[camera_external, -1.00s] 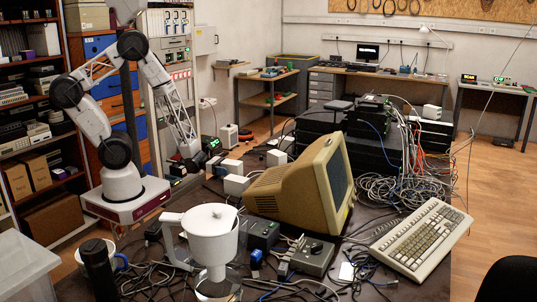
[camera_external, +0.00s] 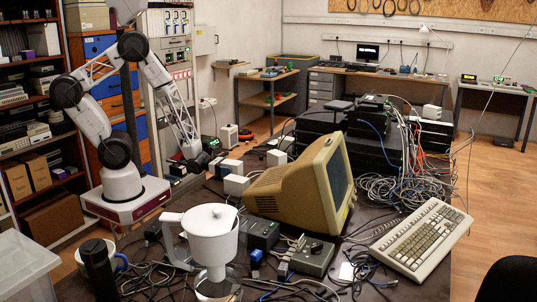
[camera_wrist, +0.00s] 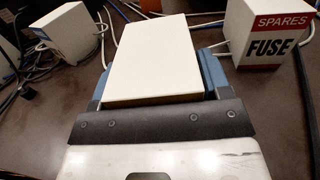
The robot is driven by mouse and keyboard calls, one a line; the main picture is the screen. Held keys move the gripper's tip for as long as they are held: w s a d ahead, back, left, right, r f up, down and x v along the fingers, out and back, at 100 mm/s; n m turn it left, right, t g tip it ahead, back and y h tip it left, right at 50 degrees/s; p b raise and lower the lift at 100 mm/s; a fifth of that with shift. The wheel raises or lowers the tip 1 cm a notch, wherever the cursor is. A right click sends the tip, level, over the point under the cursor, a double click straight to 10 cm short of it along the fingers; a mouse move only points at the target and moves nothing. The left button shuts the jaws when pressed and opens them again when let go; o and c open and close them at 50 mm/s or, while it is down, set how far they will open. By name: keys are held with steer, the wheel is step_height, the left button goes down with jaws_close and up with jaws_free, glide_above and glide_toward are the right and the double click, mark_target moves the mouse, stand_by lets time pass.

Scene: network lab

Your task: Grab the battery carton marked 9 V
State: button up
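A carton with a plain white top (camera_wrist: 155,50) is right below my gripper in the wrist view, between its blue fingers. A tan strip shows along its near edge. No 9 V mark is visible on it, and its side faces are hidden. My gripper (camera_external: 194,163) points down at the left of the table in the external view, among small boxes. The wrist view shows blue finger parts close along both sides of the carton. Their tips are hidden, so I cannot tell whether they press on it.
A white carton marked SPARES FUSE (camera_wrist: 266,35) stands to the right in the wrist view. Another white box (camera_wrist: 62,32) stands to the left. Cables run around them. The beige monitor (camera_external: 290,185) and white jug (camera_external: 209,235) stand on the table.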

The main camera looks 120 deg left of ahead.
mark_target(229, 162)
steer(key=c, duration=0.8)
steer(key=shift+o, duration=0.2)
steer(key=shift+r, duration=0.1)
steer(key=shift+r, duration=0.9)
steer(key=shift+s+d+r, duration=0.1)
steer(key=shift+s+r, duration=0.05)
steer(key=shift+r, duration=0.3)
steer(key=shift+s+d+r, duration=0.1)
steer(key=shift+s+r, duration=0.05)
steer(key=shift+r, duration=0.25)
steer(key=s+d+r, duration=0.1)
steer(key=s+d, duration=0.7)
steer(key=s, duration=0.5)
steer(key=shift+r, duration=0.2)
